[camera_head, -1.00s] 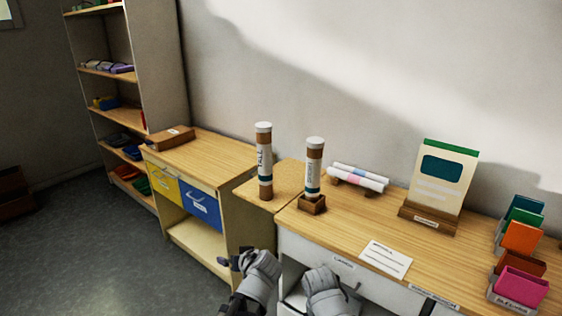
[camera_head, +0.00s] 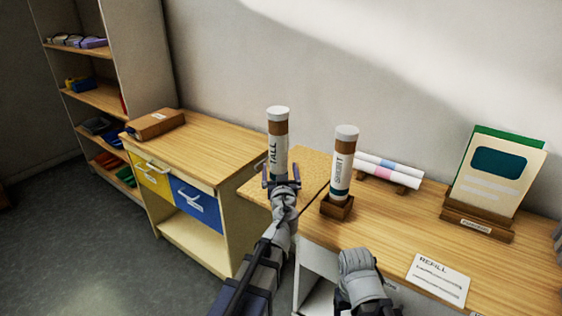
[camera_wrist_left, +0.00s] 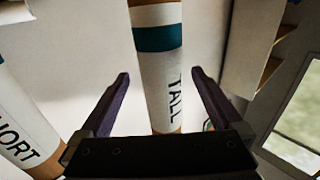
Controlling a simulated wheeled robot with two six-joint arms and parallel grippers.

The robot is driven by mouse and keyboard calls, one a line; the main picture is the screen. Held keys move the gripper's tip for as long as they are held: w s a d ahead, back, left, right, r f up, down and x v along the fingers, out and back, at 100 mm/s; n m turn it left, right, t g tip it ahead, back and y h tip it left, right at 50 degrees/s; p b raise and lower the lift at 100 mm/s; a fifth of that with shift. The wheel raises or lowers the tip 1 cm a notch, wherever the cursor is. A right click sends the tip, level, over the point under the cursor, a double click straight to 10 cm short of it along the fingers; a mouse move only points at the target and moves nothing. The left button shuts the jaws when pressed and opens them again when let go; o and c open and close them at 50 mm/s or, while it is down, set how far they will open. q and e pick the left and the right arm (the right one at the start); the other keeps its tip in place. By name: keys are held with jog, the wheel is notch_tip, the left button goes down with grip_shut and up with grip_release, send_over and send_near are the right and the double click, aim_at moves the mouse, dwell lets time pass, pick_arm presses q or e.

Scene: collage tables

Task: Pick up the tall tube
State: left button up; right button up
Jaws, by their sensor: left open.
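The tall tube (camera_head: 278,143), brown with white caps and a white label reading TALL, stands upright on the left part of the worktop. My left gripper (camera_head: 281,180) is open at its lower half, in front of it in the head view. In the left wrist view the tall tube (camera_wrist_left: 158,85) shows between the two open fingers of my left gripper (camera_wrist_left: 160,74), with a gap on each side. I cannot tell how far it is between them. The tube's base is hidden behind my gripper. My right wrist shows at the bottom centre, but its jaws cannot be made out.
The short tube (camera_head: 342,165) stands in a small wooden holder (camera_head: 337,207) just right of the tall one. Rolled papers (camera_head: 388,171), a card stand (camera_head: 477,226) and a refill card (camera_head: 438,279) are farther right. A drawer cabinet (camera_head: 205,147) stands left.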

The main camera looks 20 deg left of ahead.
pick_arm(q)
jog(key=shift+x, duration=3.85)
jog(key=shift+s, duration=0.1)
jog(key=c, duration=1.4)
